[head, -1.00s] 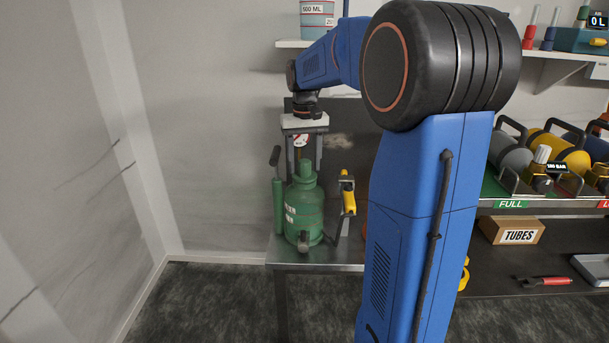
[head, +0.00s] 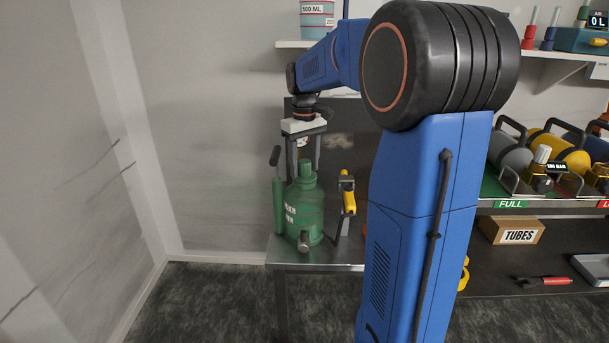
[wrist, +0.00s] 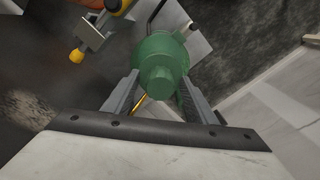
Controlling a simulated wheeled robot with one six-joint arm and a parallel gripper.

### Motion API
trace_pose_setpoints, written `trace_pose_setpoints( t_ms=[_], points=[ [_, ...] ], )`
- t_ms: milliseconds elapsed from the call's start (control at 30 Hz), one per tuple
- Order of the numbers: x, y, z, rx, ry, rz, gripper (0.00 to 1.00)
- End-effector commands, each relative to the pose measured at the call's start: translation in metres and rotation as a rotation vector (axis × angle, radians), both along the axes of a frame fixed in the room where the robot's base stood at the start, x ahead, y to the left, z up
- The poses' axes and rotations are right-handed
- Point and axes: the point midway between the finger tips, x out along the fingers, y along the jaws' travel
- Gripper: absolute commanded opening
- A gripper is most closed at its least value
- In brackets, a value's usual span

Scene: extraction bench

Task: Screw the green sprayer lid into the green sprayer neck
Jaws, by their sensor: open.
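The green sprayer (head: 305,212) stands upright on the left end of the metal bench. A faceted green lid (head: 306,170) sits at the top of its neck; the wrist view shows the lid (wrist: 160,82) from above, over the round green body (wrist: 163,48). I cannot tell how far it is screwed in, and the neck is hidden beneath it. My gripper (head: 304,168) points down over the sprayer. Its fingers are open, one on each side of the lid, with gaps visible in the wrist view (wrist: 156,92).
A green pump cylinder (head: 279,205) with a black handle stands close left of the sprayer. A yellow spray handle (head: 348,195) stands close right. A wall shelf (head: 293,43) is above. The left wall (head: 215,150) is bare.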

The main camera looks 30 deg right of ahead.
Motion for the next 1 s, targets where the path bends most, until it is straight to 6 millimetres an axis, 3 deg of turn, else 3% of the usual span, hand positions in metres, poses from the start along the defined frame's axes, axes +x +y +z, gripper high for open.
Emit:
trace_pose_setpoints(
  t_ms=[700,1000],
  points=[
    [0.0,0.0,0.0,0.0,0.0,0.718,0.52],
    [0.0,0.0,0.0,0.0,0.0,0.875,0.52]
  ],
)
